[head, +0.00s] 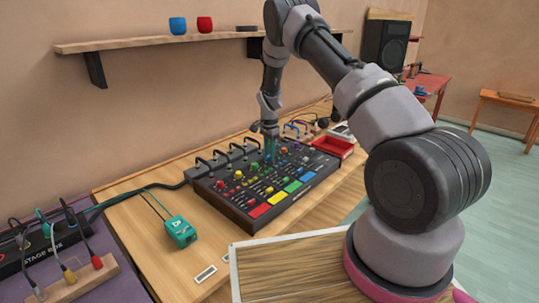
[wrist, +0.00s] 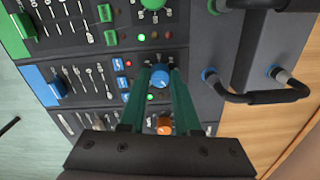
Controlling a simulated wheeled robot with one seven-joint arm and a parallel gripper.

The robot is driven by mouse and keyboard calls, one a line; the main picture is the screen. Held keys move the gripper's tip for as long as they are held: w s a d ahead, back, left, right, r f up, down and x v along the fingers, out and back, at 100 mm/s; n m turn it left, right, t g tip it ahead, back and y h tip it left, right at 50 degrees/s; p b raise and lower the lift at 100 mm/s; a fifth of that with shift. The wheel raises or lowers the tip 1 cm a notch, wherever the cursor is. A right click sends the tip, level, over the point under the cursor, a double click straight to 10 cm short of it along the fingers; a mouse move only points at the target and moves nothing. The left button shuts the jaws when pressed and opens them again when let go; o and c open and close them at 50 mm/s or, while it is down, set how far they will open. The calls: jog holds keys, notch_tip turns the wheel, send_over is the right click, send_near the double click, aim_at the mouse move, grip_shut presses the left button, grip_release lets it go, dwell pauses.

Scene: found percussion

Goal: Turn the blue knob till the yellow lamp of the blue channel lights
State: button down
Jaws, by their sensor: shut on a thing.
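The mixing desk (head: 237,212) lies on the wooden table, with coloured channels and rows of knobs and faders. In the wrist view the blue knob (wrist: 160,76) sits between the teal fingertips of my gripper (wrist: 160,73), which is shut on it. The blue channel has a blue fader cap (wrist: 57,88) and blue buttons (wrist: 120,83). I see no clearly yellow lit lamp; my fingers may hide part of the row. In the head view my gripper (head: 270,150) hides the knob.
An orange knob (wrist: 164,126) lies close below, between my fingers, and a green knob (wrist: 152,4) above. Black cable plugs (wrist: 275,85) arch up on the right. A teal box (head: 180,232) and a red tray (head: 333,147) flank the desk. A shelf (head: 150,43) hangs above.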

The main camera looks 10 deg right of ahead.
jog(key=c, duration=0.6)
grip_release()
jog(key=shift+r, duration=0.1)
notch_tip(320, 180, up, 11)
jog(key=shift+f, duration=0.15)
